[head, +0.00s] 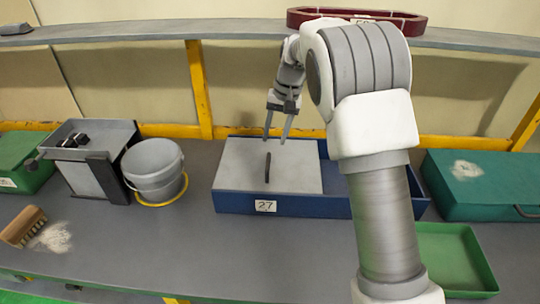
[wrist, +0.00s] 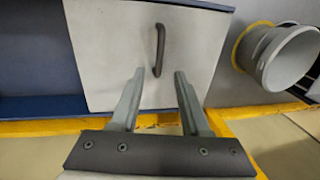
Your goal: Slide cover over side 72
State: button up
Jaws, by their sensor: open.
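A long blue box (head: 290,204) with a white label reading 27 (head: 265,206) stands on the bench. A light grey flat cover (head: 225,170) lies over its left part. The cover's dark upright handle (head: 267,168) stands near its middle. The box's right part is uncovered and partly hidden behind my arm. I see no label reading 72. My gripper (head: 278,138) is open and empty, over the cover's back edge. In the wrist view, the handle (wrist: 160,48) shows just past and between the fingertips (wrist: 159,75), apart from them.
A grey bucket (head: 152,168) and a grey bin (head: 105,140) stand left of the box. A brush (head: 22,226) lies front left. A green lidded box (head: 490,180) and a green tray (head: 455,255) are at right. A yellow-framed shelf holds a red oval piece (head: 335,14).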

aim_at(268, 160)
jog(key=f, duration=0.2)
jog(key=a+f, duration=0.1)
jog(key=f, duration=0.4)
jog(key=shift+a+f, duration=0.25)
jog(key=shift+f, duration=0.05)
grip_shut()
dwell(1.0)
